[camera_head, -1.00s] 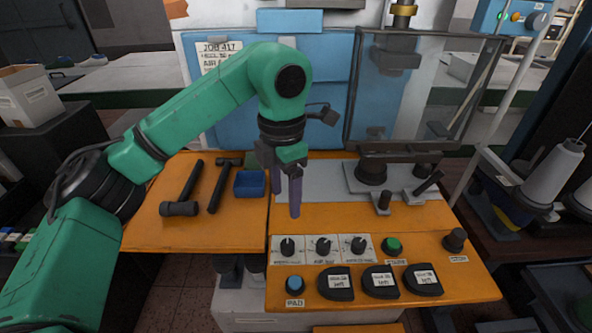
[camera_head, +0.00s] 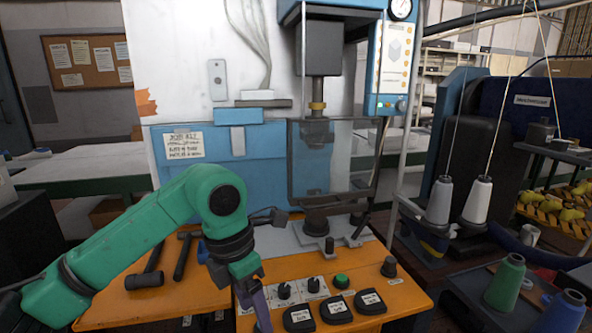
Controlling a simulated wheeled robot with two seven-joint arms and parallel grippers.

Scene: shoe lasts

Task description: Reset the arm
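My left arm comes in from the left, green with black joints. My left gripper (camera_head: 258,300) points down in front of the orange machine table (camera_head: 195,292), over the left part of its control panel. Its purple-grey fingers overlap in this view, so whether they are open or shut cannot be told. I see nothing held in it. My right arm and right gripper are not in view.
Two hammers (camera_head: 146,279) lie left of the arm. The panel carries dark knobs (camera_head: 284,290), a green button (camera_head: 341,281) and black pads (camera_head: 369,301). Behind stands the press (camera_head: 318,135) with a clear guard (camera_head: 306,170). Thread spools (camera_head: 503,283) stand at right.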

